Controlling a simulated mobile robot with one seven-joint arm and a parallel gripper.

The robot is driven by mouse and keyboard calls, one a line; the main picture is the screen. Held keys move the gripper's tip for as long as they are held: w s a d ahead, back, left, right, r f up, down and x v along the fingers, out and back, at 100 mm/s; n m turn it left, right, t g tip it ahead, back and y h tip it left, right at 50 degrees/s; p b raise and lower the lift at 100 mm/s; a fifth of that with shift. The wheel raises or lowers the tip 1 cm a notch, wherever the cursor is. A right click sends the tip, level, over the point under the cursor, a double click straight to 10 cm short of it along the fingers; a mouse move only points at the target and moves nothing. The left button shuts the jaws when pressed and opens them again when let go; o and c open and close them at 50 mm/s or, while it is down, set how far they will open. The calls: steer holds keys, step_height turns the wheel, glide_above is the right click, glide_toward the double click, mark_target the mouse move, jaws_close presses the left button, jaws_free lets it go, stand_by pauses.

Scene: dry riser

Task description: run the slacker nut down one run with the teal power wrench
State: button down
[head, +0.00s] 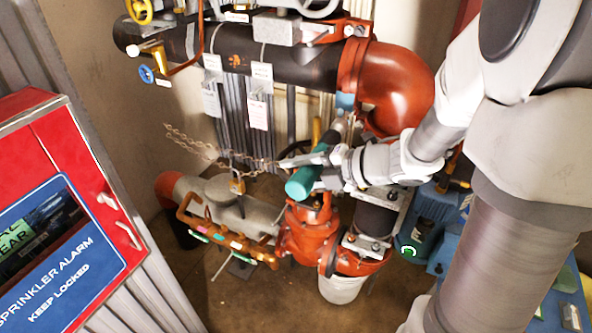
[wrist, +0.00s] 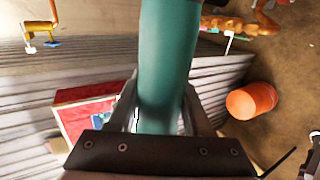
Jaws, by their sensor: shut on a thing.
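The teal power wrench (head: 303,180) is a thick teal cylinder in the middle of the head view. My gripper (head: 322,170) is shut on it, above the orange-red valve body (head: 304,236). In the wrist view the teal barrel (wrist: 164,65) runs up between the two fingers (wrist: 162,118). The wrench's working end is hard to make out in both views. Grey-padded couplings (head: 366,246) sit on the black pipe just right of the valve. I cannot pick out the nuts or tell which is slacker. I cannot tell whether the wrench touches anything.
A red alarm cabinet (head: 60,130) stands at left. A black pipe with a red elbow (head: 392,85) crosses above. A chain (head: 215,150) and padlock (head: 237,184) hang by the grey valve. An orange bucket (wrist: 251,101) shows in the wrist view.

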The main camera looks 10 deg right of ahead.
steer(key=w+d, duration=0.3)
steer(key=w, duration=0.2)
steer(key=shift+d+p, duration=0.25)
steer(key=shift+p, duration=0.1)
stand_by(0.3)
steer(key=shift+w+d+r, duration=0.25)
steer(key=shift+w+d, duration=0.3)
steer(key=shift+w, duration=0.1)
stand_by(2.2)
steer(key=shift+s+a, duration=0.1)
stand_by(0.6)
